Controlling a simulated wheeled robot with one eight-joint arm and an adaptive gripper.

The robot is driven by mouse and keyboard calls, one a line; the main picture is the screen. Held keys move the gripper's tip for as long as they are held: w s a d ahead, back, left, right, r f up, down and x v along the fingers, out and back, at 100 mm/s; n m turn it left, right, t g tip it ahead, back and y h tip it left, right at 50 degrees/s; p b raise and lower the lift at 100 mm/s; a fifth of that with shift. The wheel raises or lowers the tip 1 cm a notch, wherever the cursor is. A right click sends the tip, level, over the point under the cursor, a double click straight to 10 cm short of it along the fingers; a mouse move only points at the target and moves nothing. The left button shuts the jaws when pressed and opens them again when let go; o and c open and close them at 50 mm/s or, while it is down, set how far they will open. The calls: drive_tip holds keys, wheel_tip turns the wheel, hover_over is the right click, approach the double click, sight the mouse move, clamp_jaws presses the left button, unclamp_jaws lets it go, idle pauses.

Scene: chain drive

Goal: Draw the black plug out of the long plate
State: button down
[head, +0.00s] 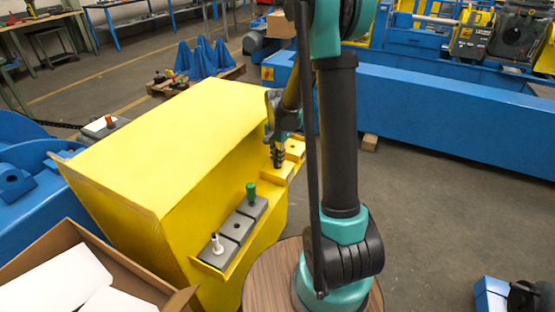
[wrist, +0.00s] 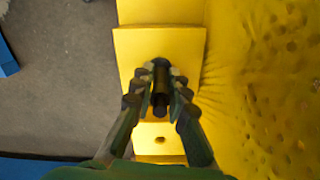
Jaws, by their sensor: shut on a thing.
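My gripper (head: 278,162) is over the yellow plates on the ledge at the right side of the big yellow housing. In the wrist view my gripper (wrist: 160,92) has its fingers closed on both sides of the black plug (wrist: 160,88), a dark upright cylinder. Beneath it is a yellow plate (wrist: 135,50), which also shows in the head view (head: 270,181). The fingers hide the plug's lower end, so I cannot tell how deep it sits. A small empty hole (wrist: 160,139) shows in yellow nearer the wrist.
The yellow housing (head: 160,140) stands close beside my gripper. An open cardboard box (head: 125,275) is at lower left.

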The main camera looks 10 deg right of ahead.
drive_tip(key=shift+r, duration=4.45)
